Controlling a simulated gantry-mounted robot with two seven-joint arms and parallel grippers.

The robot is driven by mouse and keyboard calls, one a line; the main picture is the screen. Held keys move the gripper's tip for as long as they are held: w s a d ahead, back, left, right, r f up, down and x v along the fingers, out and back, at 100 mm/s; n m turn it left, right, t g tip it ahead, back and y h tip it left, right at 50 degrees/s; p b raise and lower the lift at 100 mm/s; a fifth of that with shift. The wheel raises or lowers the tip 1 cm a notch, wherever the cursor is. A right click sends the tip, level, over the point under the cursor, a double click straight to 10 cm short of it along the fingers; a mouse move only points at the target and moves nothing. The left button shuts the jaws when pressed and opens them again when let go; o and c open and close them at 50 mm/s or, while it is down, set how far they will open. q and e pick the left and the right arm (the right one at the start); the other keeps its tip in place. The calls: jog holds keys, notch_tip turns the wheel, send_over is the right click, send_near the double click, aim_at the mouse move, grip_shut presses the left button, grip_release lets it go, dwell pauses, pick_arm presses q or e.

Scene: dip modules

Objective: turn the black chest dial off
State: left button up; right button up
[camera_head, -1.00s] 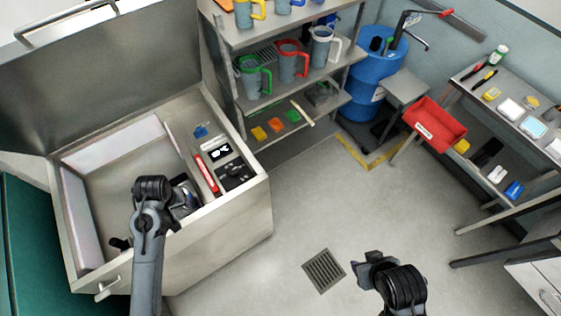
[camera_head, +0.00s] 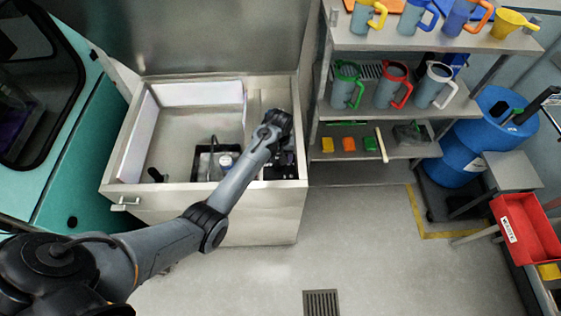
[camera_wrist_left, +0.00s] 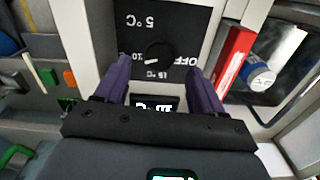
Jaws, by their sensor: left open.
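The black chest dial (camera_wrist_left: 158,56) is a round black knob on a black panel (camera_wrist_left: 185,22) printed with 5 °C, 10, 15 °C and OFF. Its white mark points left in the left wrist view, toward the 10 and 15 °C side, away from OFF. My left gripper (camera_wrist_left: 159,70) is open, with one purple finger on each side of the dial. I cannot tell whether the fingers touch it. In the head view my left arm reaches over the right side of the open metal chest (camera_head: 240,198) and hides the dial. My right gripper is out of view.
A red bar (camera_wrist_left: 234,58) lies beside the panel, next to a compartment holding a blue-and-white item (camera_wrist_left: 259,74). A small digital display (camera_wrist_left: 155,103) shows between the fingers. Shelves with mugs (camera_head: 392,90) stand right of the chest. The floor in front is clear.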

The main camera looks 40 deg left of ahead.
aim_at(280, 166)
pick_arm(q)
notch_tip(280, 166, down, 3)
jog(key=shift+f, duration=0.45)
jog(key=c, duration=1)
jog(key=shift+c, duration=0.2)
